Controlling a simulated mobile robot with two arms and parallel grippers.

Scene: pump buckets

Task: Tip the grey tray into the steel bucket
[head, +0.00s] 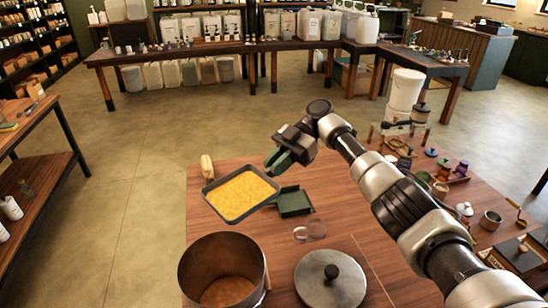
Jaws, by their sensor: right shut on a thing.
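The grey tray (257,208) is a shallow rectangular pan full of yellow grains (240,194). It is over the left part of the wooden table, beyond the bucket in the head view. My right gripper (274,161) is at the tray's far right corner, shut on its rim. The fingertips are small and the exact contact is hard to see. The tray looks close to level; I cannot tell whether it touches the table. The steel bucket (191,268) stands open at the table's front left, with a brownish-yellow patch at its bottom. My left gripper is not in view.
A dark green box (294,201) sits right beside the tray. A glass cup (311,231) and a round steel lid with a black knob (330,282) are right of the bucket. Jars and small tools (440,172) crowd the table's right side. Open floor lies left of the table.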

